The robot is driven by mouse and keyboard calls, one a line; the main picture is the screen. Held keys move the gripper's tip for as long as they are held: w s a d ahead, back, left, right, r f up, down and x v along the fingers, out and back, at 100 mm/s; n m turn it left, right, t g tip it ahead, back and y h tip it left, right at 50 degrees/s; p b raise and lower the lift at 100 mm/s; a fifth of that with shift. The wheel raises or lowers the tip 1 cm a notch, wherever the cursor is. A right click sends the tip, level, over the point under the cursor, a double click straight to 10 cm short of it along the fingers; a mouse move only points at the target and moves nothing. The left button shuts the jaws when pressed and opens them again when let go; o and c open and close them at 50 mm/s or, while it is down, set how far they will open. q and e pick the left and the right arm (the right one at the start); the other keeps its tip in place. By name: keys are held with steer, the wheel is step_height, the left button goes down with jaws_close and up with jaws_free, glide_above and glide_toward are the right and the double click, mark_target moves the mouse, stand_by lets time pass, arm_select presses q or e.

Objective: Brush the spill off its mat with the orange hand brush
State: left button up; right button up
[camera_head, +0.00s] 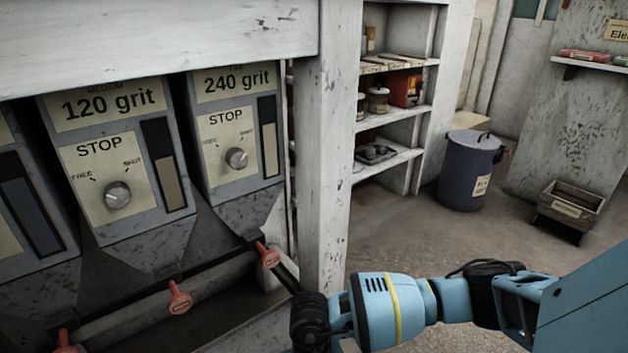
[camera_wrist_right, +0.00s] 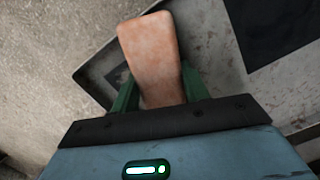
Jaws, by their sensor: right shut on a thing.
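In the right wrist view, the green fingers of my right gripper (camera_wrist_right: 158,92) are shut on a worn, pale orange block. By its colour it is the orange hand brush (camera_wrist_right: 150,55); no bristles show. Beyond it lies a grey, dark-edged flat thing (camera_wrist_right: 205,40) with dark patches; I cannot tell whether it is the mat. No spill can be made out. In the head view, my right arm comes in from the right and reaches left, its end cut off at the bottom edge, with neither fingers nor brush showing. My left gripper is not in view.
Hoppers marked 120 grit (camera_head: 115,150) and 240 grit (camera_head: 235,130) stand left, with red handles (camera_head: 180,297) below. A white post (camera_head: 320,150) rises beside them. Shelves (camera_head: 392,120), a blue bin (camera_head: 468,172) and a wooden crate (camera_head: 570,208) stand behind. Open floor lies between.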

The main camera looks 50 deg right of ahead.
steer(key=shift+s+a+f+g, duration=0.1)
steer(key=shift+s+f+g, duration=0.25)
steer(key=shift+s, duration=0.3)
steer(key=shift+w+d+f+b, duration=0.15)
steer(key=shift+w+d+b, duration=0.45)
steer(key=shift+w+b, duration=0.2)
steer(key=shift+w+d, duration=0.2)
steer(key=shift+w, duration=0.1)
steer(key=shift+w+d+r+b, duration=0.1)
steer(key=shift+w+d+b, duration=0.2)
steer(key=shift+w, duration=0.2)
steer(key=shift+w+d+r+b, duration=0.15)
steer(key=shift+w+d, duration=0.15)
steer(key=shift+w, duration=0.2)
steer(key=shift+a, duration=0.1)
